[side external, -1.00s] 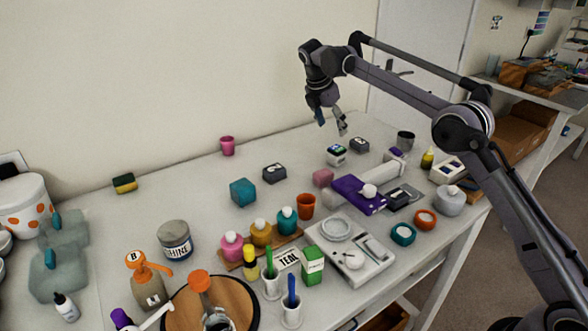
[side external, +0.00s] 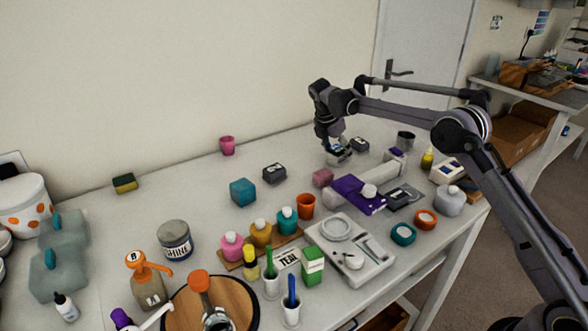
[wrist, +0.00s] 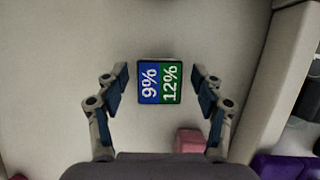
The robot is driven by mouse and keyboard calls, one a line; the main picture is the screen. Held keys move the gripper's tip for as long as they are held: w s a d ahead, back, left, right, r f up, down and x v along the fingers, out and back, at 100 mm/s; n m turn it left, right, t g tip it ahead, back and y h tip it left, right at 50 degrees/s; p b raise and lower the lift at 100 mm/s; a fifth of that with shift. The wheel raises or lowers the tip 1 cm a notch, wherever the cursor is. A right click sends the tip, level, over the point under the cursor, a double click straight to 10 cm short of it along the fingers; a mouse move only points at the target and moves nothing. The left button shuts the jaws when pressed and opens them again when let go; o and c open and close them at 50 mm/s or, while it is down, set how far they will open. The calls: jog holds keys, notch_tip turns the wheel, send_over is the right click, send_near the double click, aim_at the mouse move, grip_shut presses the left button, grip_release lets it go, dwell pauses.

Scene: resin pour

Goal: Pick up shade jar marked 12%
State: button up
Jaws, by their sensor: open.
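The small block-like shade jar (wrist: 172,84) has a two-colour top in the wrist view. One half is blue and reads 9%, the other is green and reads 12%. My gripper (wrist: 159,92) is open, with one finger on each side of the jar and a gap on both sides. In the side view my gripper (side external: 337,150) points down right over the jar, low above the table, and hides most of it.
A dark block (side external: 360,144) stands close to the right of my gripper. A pink block (side external: 323,178) and a purple box (side external: 358,195) stand nearer the camera. Another dark block (side external: 274,173) is to the left.

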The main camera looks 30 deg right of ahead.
jog(key=shift+f, duration=0.15)
jog(key=c, duration=1.3)
